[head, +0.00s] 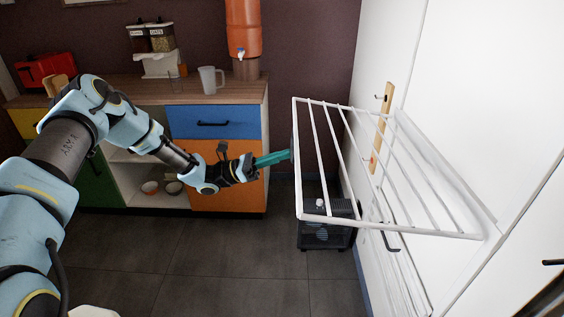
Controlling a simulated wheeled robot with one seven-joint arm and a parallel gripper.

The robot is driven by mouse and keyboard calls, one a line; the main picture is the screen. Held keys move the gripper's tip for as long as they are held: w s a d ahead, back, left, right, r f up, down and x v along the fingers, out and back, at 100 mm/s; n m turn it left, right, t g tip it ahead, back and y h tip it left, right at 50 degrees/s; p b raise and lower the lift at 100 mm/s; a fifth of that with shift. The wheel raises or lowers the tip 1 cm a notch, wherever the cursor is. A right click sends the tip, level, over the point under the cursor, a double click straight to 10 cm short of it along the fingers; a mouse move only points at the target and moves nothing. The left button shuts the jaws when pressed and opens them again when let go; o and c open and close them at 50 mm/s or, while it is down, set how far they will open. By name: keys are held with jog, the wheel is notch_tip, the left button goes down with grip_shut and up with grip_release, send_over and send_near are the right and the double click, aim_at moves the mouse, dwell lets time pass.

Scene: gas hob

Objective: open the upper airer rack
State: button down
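The upper airer rack (328,148) is a white frame with several thin bars on the white wall at the right. It stands well out from the wall, with its outer bar at the left. My gripper (286,155) has teal fingers that point right, with their tips close to this outer bar. I cannot tell whether they touch it. The fingers overlap in this view, so their opening does not show. Nothing is seen held in them.
A lower white rack (402,277) lies near the wall below. A black box-shaped appliance (325,237) stands on the floor behind the rack. A counter (196,92) with a jug (210,80) and an orange dispenser (243,30) is at the back. The grey floor in front is clear.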

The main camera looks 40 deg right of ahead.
jog(key=shift+t+y, duration=0.3)
jog(key=shift+y, duration=0.2)
jog(key=r+p, duration=0.1)
jog(key=r, duration=0.3)
jog(key=shift+s+d+r+p, duration=0.15)
jog(key=shift+s+p, duration=0.05)
jog(key=shift+p, duration=0.2)
